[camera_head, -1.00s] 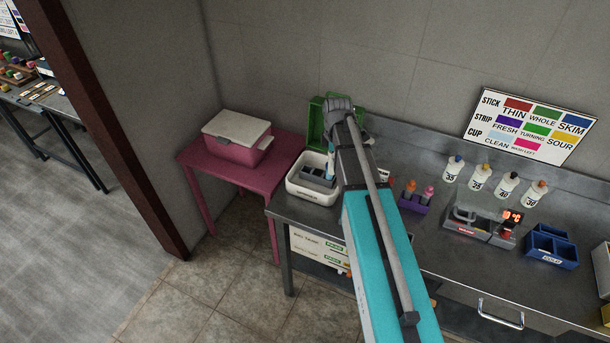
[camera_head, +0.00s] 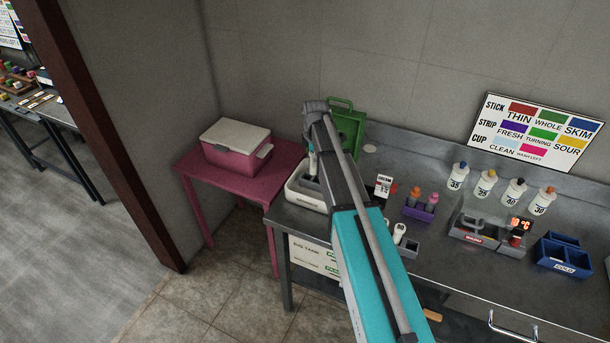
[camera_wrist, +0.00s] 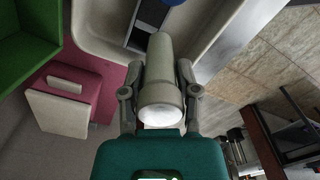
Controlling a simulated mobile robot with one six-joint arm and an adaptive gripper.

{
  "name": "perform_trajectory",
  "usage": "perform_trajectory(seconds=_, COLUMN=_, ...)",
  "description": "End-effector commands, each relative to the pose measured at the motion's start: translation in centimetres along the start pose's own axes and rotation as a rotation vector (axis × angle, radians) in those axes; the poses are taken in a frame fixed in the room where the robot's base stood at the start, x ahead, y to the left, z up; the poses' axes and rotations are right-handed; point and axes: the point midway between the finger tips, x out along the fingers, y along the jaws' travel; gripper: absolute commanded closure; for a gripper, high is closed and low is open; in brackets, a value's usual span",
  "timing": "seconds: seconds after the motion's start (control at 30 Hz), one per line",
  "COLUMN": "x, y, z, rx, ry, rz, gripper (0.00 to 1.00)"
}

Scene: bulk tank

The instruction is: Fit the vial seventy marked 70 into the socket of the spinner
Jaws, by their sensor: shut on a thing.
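My gripper (camera_wrist: 158,90) is shut on a pale, whitish vial (camera_wrist: 160,75), seen nearly end-on in the wrist view. No number is readable on it, so I cannot tell whether it is 70. The white spinner (camera_head: 292,190) stands at the left end of the steel counter in the head view; its pale rim (camera_wrist: 235,45) shows in the wrist view. Inside it is a grey block with dark recesses. The vial is above or beside this block; the socket is hidden, and I cannot tell whether they touch. My arm hides part of the spinner in the head view.
A green crate (camera_head: 350,128) stands behind the spinner. A pink cooler (camera_head: 236,150) sits on a pink table at left. Right along the counter (camera_head: 455,285) are a purple holder (camera_head: 420,210), several white bottles, a grey device (camera_head: 478,228) and a blue bin (camera_head: 562,252).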

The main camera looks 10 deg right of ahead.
Motion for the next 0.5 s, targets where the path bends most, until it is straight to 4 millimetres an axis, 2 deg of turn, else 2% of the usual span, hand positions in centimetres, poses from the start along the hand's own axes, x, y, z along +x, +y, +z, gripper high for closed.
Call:
perform_trajectory(seconds=0.03, x=1.0, y=0.5, z=-0.3, rx=0.0, ry=0.0, rz=0.0, gripper=1.0)
perform_trajectory(seconds=0.2, x=2.6, y=1.6, z=-1.0, rx=0.0, ry=0.0, rz=0.0, gripper=1.0)
perform_trajectory(seconds=0.5, x=3.7, y=2.6, z=-1.6, rx=0.001, ry=0.0, rz=0.0, gripper=1.0)
